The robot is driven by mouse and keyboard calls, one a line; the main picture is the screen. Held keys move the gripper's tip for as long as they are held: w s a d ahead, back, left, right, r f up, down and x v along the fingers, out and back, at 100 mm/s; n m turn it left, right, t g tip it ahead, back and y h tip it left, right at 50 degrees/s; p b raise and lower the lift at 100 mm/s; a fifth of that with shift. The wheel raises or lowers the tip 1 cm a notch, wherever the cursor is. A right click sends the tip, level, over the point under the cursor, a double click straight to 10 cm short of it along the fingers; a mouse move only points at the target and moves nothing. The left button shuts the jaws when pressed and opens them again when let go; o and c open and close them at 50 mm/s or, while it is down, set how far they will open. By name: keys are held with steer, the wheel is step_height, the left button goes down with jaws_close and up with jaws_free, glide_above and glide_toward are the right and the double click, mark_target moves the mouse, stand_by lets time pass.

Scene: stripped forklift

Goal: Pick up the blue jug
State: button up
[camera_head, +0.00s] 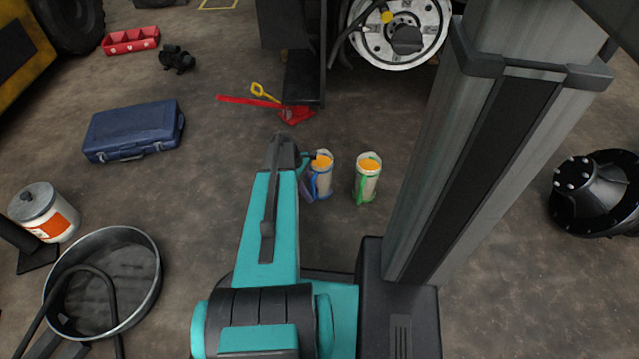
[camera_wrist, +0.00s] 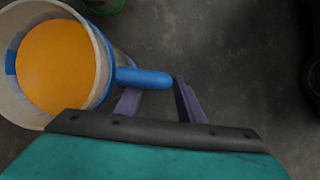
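The blue jug (camera_head: 324,184) stands upright on the floor, a pale body with blue parts and orange contents. In the wrist view the jug (camera_wrist: 101,70) is at the upper left, with its blue handle (camera_wrist: 145,78) pointing right. My gripper (camera_wrist: 156,92) has its two purple fingers apart, one on each side of the handle's line, at the handle's outer part. The gap looks wider than the handle, and I cannot tell whether either finger touches it. In the head view my arm partly hides the gripper beside the jug's left side.
A similar green jug (camera_head: 368,180) stands close to the right. A red tool (camera_head: 293,114) lies behind. A blue case (camera_head: 133,129), a metal basin (camera_head: 120,275) and a white canister (camera_head: 42,212) are left. A black hub (camera_head: 597,190) is far right.

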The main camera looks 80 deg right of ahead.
steer(key=shift+c, duration=0.5)
jaws_close()
stand_by(1.4)
